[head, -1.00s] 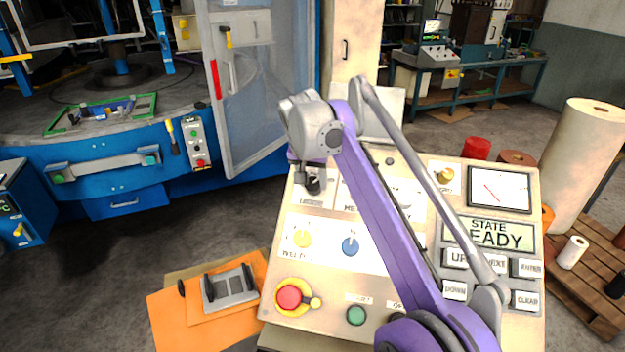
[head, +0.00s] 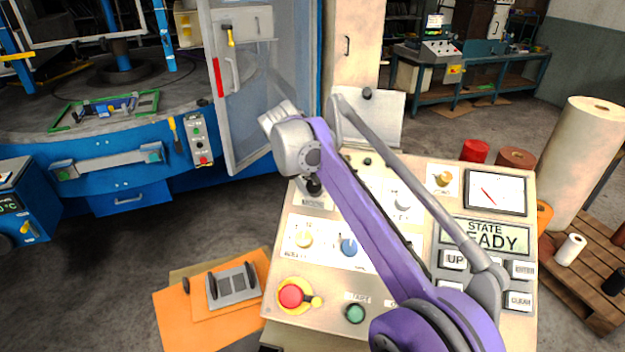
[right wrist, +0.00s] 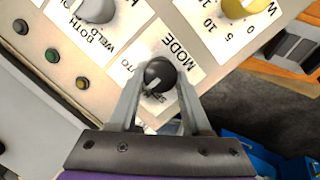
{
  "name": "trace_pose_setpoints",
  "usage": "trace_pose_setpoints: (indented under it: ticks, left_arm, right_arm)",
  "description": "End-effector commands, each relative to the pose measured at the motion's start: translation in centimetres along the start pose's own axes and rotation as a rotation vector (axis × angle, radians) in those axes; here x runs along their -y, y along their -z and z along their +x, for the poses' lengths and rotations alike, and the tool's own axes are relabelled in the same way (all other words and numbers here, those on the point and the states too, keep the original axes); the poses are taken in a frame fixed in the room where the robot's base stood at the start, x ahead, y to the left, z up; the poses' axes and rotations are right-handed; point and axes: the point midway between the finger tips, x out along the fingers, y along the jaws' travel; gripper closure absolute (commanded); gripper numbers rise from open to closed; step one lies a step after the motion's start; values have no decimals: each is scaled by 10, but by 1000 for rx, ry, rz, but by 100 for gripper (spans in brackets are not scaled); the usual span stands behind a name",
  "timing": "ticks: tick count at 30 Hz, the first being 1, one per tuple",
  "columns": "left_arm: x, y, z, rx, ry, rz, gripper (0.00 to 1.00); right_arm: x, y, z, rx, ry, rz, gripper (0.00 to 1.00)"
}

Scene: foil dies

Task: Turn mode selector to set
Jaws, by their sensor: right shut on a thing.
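The mode selector is a black round knob (right wrist: 160,74) on a white plate lettered MODE, in the right wrist view. Its pale pointer mark faces the partly covered lettering that starts "SE"; letters "TO" show to its left. My right gripper (right wrist: 158,86) is shut on the knob, one finger on each side. In the head view the knob (head: 314,187) is at the upper left of the control panel (head: 275,318), with my right wrist above it and the fingers mostly hidden. My left gripper is not in view.
Close by on the panel are a yellow knob (head: 303,238), a blue knob (head: 348,247), a grey knob (head: 403,201) and a red emergency button (head: 291,296). A glass door (head: 245,120) stands open behind, left of my arm.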

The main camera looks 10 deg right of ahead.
Motion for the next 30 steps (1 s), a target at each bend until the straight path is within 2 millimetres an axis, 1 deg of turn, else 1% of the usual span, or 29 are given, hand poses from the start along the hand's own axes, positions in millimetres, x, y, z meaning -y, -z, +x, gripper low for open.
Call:
trace_pose_setpoints:
  ticks: [7,18,24,30]
  left_arm:
    - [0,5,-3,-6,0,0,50]
    - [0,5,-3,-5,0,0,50]
    - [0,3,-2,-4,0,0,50]
    - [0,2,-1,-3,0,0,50]
  right_arm:
    - [2,1,0,-2,-52,-230,100]
    - [4,-1,0,-2,-125,-556,100]
    - [5,-1,1,-3,-154,-689,100]
    - [6,-2,0,-3,-173,-777,100]
